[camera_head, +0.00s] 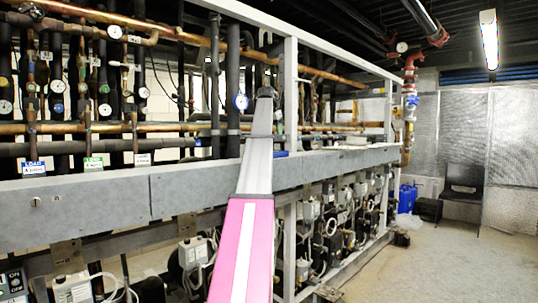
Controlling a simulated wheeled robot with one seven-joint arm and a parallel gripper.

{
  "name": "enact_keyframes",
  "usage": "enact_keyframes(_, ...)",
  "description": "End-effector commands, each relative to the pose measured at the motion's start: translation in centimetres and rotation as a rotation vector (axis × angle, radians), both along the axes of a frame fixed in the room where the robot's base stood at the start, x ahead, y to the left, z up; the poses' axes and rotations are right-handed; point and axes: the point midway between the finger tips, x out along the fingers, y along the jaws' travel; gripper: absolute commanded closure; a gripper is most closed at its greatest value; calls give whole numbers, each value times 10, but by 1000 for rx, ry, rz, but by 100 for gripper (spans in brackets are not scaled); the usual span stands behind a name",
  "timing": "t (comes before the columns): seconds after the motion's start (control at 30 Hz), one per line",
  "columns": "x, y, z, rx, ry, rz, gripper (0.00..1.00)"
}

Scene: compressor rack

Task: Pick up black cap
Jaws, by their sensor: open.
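I cannot make out a black cap in the head view. Many dark pipes and fittings crowd the rack, and a small cap could be lost among them. My arm, pink below and grey above, rises through the middle of the picture in front of the rack (110,200). It hides part of the rack's grey front beam and the pipes behind. I cannot make out my gripper or its fingers, so its place relative to any cap does not show.
Copper pipes (60,128) and gauges fill the rack above the beam. A small blue object (280,154) is by the beam, right of my arm. Compressor units (192,252) sit below. A blue container (407,198) and dark chair (463,180) stand back right. The right floor (450,265) is clear.

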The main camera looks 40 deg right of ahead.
Motion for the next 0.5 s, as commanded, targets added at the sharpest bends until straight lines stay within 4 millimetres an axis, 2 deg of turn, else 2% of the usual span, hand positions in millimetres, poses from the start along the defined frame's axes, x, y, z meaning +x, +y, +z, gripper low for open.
enact_keyframes(0.17, 0, -4, -8, 1, 0, -2, 45)
enact_keyframes(0.5, 5, -20, -48, 0, 0, -1, 45)
